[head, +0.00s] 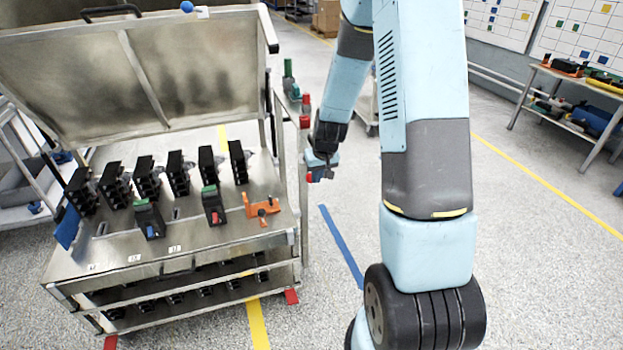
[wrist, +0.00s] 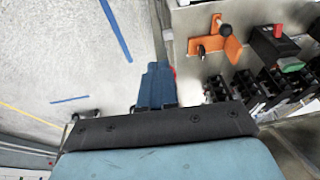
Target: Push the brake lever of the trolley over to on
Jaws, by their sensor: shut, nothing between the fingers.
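The metal trolley (head: 150,262) stands at the left with its lid raised. My gripper (head: 321,175) is shut and empty beside its right side, near the upright post. In the wrist view my blue fingers (wrist: 157,85) are together. A small red piece (head: 309,177) shows right at the fingers; in the wrist view a bit of red (wrist: 174,72) peeks out beside them. It may be the brake lever's end, but the fingers hide most of it. I cannot tell whether they touch it, or the lever's position.
The trolley's top holds several black breakers (head: 178,172) and an orange clamp (head: 262,208). Its corner post has a red cap (head: 305,121). Floor to the right is clear, with a blue stripe (head: 341,245). A shelf (head: 570,105) stands far right.

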